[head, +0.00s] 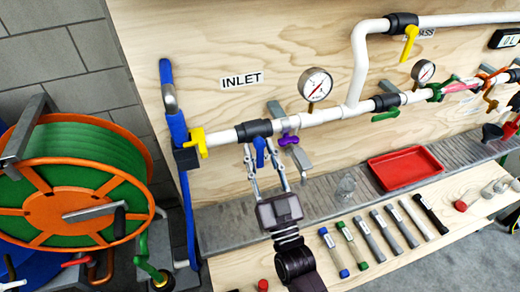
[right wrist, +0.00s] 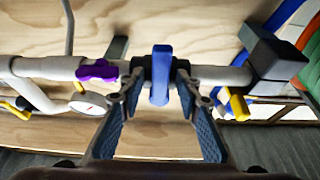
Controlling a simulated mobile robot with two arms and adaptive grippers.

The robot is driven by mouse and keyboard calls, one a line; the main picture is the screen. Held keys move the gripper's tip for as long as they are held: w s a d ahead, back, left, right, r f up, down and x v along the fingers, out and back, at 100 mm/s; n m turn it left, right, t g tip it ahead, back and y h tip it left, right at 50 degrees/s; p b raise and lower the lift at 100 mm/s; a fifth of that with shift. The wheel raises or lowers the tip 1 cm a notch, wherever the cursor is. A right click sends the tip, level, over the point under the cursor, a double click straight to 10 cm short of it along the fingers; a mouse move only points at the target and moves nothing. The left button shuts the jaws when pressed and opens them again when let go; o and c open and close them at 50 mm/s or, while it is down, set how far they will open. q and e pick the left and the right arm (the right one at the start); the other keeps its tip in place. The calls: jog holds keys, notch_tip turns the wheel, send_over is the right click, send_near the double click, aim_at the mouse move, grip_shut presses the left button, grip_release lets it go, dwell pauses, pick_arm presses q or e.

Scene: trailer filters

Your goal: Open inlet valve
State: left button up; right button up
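The inlet valve's blue handle (head: 259,150) sits on a black valve body (head: 254,129) in the white pipe, below and right of the INLET label (head: 242,80). The handle stands crosswise to the pipe. My right gripper (head: 264,158) is open, with one finger on each side of the handle. In the right wrist view the blue handle (right wrist: 160,75) shows between the two spread fingertips (right wrist: 158,85), with gaps on both sides. I cannot tell how deep the fingers reach. My left gripper is not in view.
A yellow handle (head: 197,142) is left of the valve, and a purple handle (head: 289,140) is close on its right. A gauge (head: 315,85) stands above the pipe. A red tray (head: 405,168) and several filter tubes (head: 369,238) lie on the bench. A hose reel (head: 70,190) stands left.

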grip_shut()
dwell(0.3)
